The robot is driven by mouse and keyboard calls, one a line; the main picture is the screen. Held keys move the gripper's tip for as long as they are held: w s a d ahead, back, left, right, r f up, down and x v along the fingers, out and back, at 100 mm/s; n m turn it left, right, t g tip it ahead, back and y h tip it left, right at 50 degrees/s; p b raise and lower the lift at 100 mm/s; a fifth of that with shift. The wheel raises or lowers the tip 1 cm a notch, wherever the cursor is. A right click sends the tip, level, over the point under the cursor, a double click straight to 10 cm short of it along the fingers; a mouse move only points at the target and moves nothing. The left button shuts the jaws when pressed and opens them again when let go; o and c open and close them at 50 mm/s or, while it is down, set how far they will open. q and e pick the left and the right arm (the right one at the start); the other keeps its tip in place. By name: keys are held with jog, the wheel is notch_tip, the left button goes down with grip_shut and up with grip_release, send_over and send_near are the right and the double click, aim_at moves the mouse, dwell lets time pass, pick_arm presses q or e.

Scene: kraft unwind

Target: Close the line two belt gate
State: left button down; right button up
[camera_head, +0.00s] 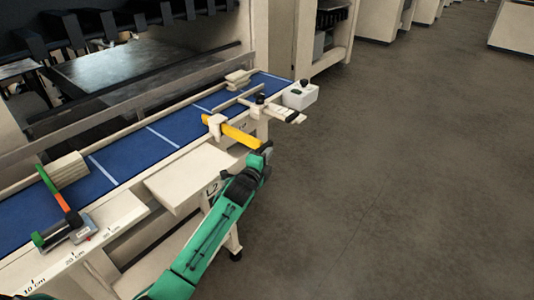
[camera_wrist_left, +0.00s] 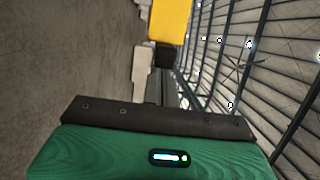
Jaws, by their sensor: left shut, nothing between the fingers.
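The yellow gate arm (camera_head: 232,132) sticks out from a cream bracket (camera_head: 213,124) on the near side of the blue belt (camera_head: 150,135). It points away from the belt, toward the aisle, rather than across it. A label that seems to read L2 (camera_head: 212,189) is on the frame below. My left gripper (camera_head: 266,151) is shut and empty at the arm's dark outer end; I cannot tell whether they touch. In the left wrist view the yellow arm (camera_wrist_left: 170,20) with its black end (camera_wrist_left: 165,55) lies just ahead of the gripper. My right gripper is not in view.
A cream shelf (camera_head: 190,178) juts out below the belt. An orange and green lever (camera_head: 54,188) with a grey block stands at the left over a centimetre scale. A white box with a black knob (camera_head: 299,96) sits at the belt's far end. The floor to the right is clear.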

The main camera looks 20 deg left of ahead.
aim_at(258, 147)
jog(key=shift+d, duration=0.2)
pick_arm(q)
jog(key=shift+w+a, duration=0.25)
jog(key=shift+a, duration=0.45)
jog(key=shift+w+a, duration=0.3)
jog(key=shift+a, duration=0.45)
jog(key=shift+w+a, duration=0.25)
jog(key=shift+a, duration=0.45)
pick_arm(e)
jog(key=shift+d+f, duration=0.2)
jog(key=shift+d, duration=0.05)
pick_arm(q)
jog(key=shift+d, duration=0.15)
jog(key=shift+f, duration=0.1)
